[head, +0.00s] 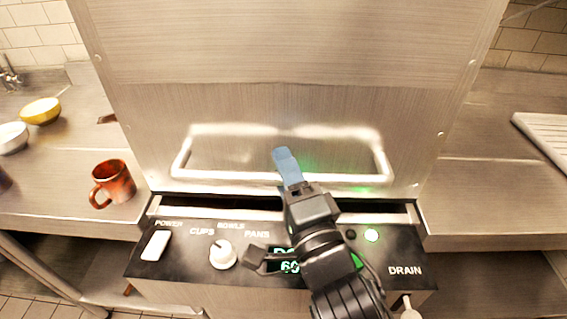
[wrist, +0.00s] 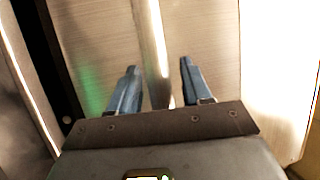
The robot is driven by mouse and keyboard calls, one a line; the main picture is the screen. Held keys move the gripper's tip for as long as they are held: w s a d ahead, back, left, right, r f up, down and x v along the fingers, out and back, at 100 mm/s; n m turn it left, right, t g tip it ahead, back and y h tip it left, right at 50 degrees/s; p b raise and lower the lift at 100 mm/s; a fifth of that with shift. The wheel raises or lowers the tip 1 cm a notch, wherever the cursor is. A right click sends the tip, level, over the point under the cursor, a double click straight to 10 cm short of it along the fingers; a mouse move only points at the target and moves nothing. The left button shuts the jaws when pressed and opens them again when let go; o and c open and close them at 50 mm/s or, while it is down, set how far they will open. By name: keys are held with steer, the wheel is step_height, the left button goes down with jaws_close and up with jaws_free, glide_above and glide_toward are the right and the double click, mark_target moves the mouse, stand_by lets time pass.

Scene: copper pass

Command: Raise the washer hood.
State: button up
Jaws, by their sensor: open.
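The washer hood (head: 290,100) is a large brushed-steel panel in the middle of the head view, above the black control panel. A long, bright bar handle (head: 230,177) runs across its lower part. A narrow dark gap shows between the hood's lower edge and the control panel. In the wrist view, the handle bar (wrist: 155,40) runs between the two blue fingers (wrist: 158,75), with space on both sides. I cannot tell how deep the bar sits between them. One finger is hidden in the head view.
An orange-brown mug (head: 114,182) and bowls (head: 41,111) stand on the left counter. A white ribbed tray (head: 545,138) lies on the right counter.

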steer(key=shift+w+a, duration=0.15)
steer(key=shift+w, duration=0.2)
steer(key=shift+c, duration=0.3)
jaws_close()
